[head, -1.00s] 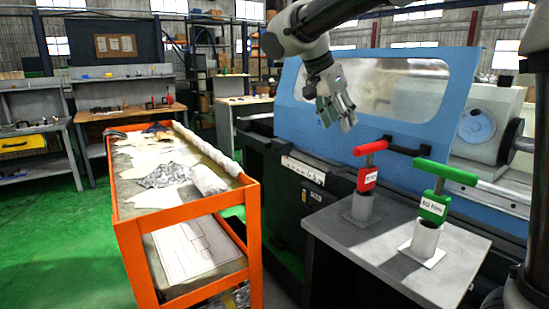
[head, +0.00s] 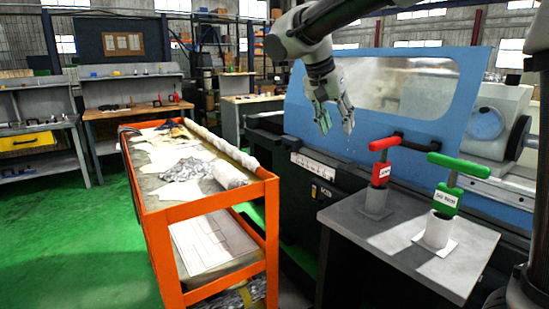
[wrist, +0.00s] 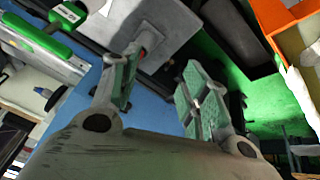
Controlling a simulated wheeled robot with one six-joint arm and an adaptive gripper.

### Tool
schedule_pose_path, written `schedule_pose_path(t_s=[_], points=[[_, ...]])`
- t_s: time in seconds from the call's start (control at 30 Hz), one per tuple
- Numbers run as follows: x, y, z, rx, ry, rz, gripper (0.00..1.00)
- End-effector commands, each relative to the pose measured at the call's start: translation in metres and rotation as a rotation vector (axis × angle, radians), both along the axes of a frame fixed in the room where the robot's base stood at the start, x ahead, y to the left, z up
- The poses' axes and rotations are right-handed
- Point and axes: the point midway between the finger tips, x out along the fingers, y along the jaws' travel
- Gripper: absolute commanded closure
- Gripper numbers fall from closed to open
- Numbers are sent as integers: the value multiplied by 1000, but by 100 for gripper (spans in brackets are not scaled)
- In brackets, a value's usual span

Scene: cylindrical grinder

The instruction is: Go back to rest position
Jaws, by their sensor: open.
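My gripper (head: 337,118) hangs in the air in front of the blue grinder door, above and left of the grey stand. Its two fingers are apart and nothing shows between them. In the wrist view my gripper (wrist: 155,95) also has its green-padded fingers spread and empty. A red-handled gauge (head: 381,172) and a green-handled gauge (head: 446,198) stand upright in holders on the grey stand (head: 400,245), apart from my gripper. The green gauge (wrist: 62,22) also shows at the upper left of the wrist view.
An orange cart (head: 222,197) with cloths and paper on top stands at the left. The blue door (head: 430,112) of the grinder is behind my gripper. Workbenches (head: 130,112) stand further back. Green floor (head: 80,240) is free at the left.

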Motion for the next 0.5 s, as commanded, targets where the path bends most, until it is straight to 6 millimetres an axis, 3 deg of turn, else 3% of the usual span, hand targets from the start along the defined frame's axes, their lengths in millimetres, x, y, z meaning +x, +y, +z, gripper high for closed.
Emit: schedule_pose_path(t_s=[0.17, 0.27, 0.37, 0.5], points=[[-18, 1, -30, -18, 136, 244, 55], [-37, -8, -45, -10, 212, 407, 55], [-67, -34, -60, 20, 281, 589, 55], [-134, -97, -81, 98, 299, 824, 55]])
